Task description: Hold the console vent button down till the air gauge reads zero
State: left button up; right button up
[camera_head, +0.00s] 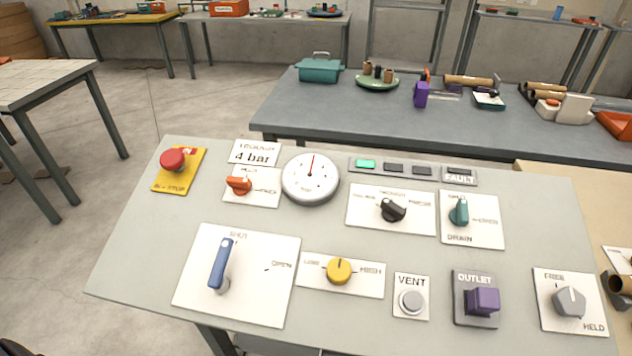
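The vent button (411,302) is a round grey button on a white plate marked VENT, near the front of the console (140,255). Nothing touches it, and I cannot tell from here how far it is pressed. The air gauge (310,178) is a round white dial at the back middle of the console. Its red needle points about straight up; the scale figures are too small to read. A white plate (255,153) beside the gauge reads 4 bar. Neither of my grippers shows in the head view.
Left of the vent button are a yellow knob (339,270) and a blue lever (221,264). Right of it are a purple outlet block (483,301) and a grey FREE/HELD knob (569,302). A red stop button (172,160) is at the far left. A green lamp (365,164) is lit.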

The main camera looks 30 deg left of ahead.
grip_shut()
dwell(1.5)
